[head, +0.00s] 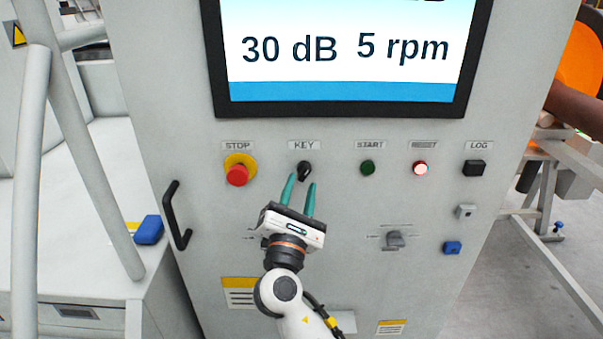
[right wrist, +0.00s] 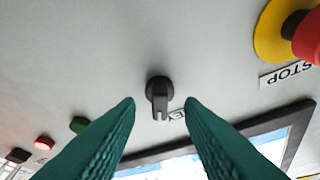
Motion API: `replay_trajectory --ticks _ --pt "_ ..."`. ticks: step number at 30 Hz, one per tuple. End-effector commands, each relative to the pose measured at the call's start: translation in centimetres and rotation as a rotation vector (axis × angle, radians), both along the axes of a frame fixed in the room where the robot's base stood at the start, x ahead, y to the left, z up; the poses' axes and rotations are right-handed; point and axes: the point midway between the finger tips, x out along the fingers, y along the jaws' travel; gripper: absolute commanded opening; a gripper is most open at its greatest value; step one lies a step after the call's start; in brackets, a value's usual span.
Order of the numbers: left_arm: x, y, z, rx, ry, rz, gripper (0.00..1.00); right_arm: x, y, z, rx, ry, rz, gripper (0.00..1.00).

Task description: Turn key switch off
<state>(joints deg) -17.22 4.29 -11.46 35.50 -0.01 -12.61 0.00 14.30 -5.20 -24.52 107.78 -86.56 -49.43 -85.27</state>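The key switch (head: 304,171) is a small black knob on the grey cabinet front, just below the KEY label. In the right wrist view the key switch (right wrist: 159,97) shows between and beyond the two fingertips, apart from both. My right gripper (head: 301,180) has two green fingers, open and pointing up at the panel just below the key switch. Its fingers also show in the right wrist view (right wrist: 161,103), spread with a gap between them and nothing held. My left gripper is not in view.
A red STOP button (head: 237,172) on a yellow ring is left of the key. A green START button (head: 367,168), a lit red RESET button (head: 420,168) and a black LOG button (head: 474,168) are to the right. A screen (head: 345,55) is above. A black handle (head: 177,215) sticks out at left.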

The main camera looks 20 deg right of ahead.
Motion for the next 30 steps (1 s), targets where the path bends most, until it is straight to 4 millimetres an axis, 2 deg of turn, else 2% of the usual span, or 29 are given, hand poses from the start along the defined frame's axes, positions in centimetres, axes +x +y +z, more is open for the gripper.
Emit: replay_trajectory --ticks 6,17,23,30 --pt "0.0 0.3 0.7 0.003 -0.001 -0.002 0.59 2.2 -1.1 0.9 0.000 -0.001 0.001 0.35" --pt "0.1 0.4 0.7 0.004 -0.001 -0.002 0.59 2.6 -1.4 0.9 0.002 0.000 0.001 0.35" --pt "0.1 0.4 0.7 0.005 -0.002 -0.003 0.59 2.6 -1.3 0.9 0.002 0.000 0.001 0.03" --pt "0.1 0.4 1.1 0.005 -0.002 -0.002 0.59 2.5 -1.4 1.0 -0.018 0.006 0.000 0.03"
